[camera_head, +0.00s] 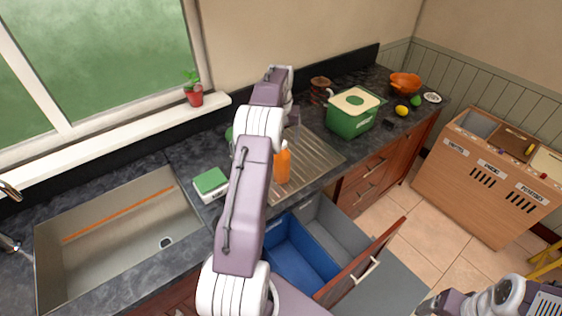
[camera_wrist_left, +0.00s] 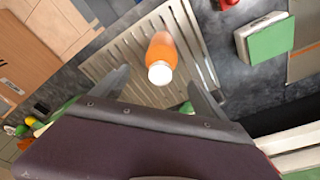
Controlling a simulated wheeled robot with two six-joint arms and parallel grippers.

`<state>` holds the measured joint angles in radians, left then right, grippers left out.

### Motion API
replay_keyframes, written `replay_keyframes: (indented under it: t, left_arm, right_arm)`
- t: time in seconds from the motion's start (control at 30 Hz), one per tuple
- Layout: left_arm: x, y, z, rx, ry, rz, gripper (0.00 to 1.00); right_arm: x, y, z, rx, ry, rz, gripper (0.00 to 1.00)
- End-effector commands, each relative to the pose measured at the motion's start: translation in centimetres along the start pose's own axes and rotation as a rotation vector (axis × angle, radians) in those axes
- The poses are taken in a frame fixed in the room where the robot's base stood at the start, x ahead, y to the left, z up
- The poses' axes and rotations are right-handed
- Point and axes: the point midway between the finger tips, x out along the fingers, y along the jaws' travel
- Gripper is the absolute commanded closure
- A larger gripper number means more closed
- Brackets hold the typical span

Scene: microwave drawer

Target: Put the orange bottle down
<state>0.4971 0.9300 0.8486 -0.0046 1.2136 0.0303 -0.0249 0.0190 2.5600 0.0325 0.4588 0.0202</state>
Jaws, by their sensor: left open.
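The orange bottle (camera_head: 282,165) stands on the ribbed metal drainboard (camera_head: 318,155), partly hidden behind my left arm in the head view. In the left wrist view the bottle (camera_wrist_left: 163,50) has its white cap towards the camera. My left gripper (camera_wrist_left: 158,80) is open, with a finger on either side of the cap end and visible gaps to both. Its fingers are hard to make out in the head view. Part of my right arm shows at the bottom right of the head view, with its gripper end (camera_head: 432,305) cut off and its jaws unclear.
A green sponge on a white box (camera_head: 211,183) lies between the sink (camera_head: 120,240) and the drainboard. A green tub (camera_head: 351,112) stands behind to the right. An open drawer with a blue bin (camera_head: 298,250) sticks out below the counter. A potted plant (camera_head: 193,95) is on the sill.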

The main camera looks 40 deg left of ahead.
Motion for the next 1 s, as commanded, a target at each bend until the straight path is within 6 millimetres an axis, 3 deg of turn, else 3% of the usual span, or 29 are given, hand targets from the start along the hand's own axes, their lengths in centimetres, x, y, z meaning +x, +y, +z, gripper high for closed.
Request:
replay_keyframes:
  t: [0.2, 0.37, 0.47, 0.57, 0.7, 0.93, 1.0]
  left_arm:
    - [3.1, 0.1, 0.1, 0.002, -0.004, 0.000, 0.17]
    - [3.9, 0.1, 0.1, 0.002, -0.001, 0.000, 0.17]
    - [4.7, -0.1, 0.3, 0.002, -0.005, 0.000, 0.17]
    - [6.5, -0.4, 0.5, 0.002, -0.006, 0.000, 0.17]
    - [8.6, -0.4, 0.4, 0.003, -0.001, 0.000, 0.17]
    - [9.0, -0.3, 0.4, 0.003, 0.001, 0.000, 0.17]
    - [9.0, -0.3, 0.4, 0.003, 0.001, 0.000, 0.36]
  right_arm:
    - [-1.1, 0.0, -0.1, 0.000, 0.000, 0.000, 0.21]
    - [-1.2, 0.0, -0.1, 0.000, 0.000, 0.000, 0.21]
    - [-2.2, 0.0, -0.2, 0.000, 0.000, 0.000, 0.21]
    - [-3.6, -0.1, -0.4, 0.000, 0.000, 0.000, 0.21]
    - [-3.9, -0.1, -0.4, 0.000, 0.000, 0.000, 0.21]
    - [-3.7, -0.1, -0.4, 0.000, 0.000, 0.000, 0.21]
    - [-3.7, -0.1, -0.4, 0.000, 0.000, 0.000, 0.21]
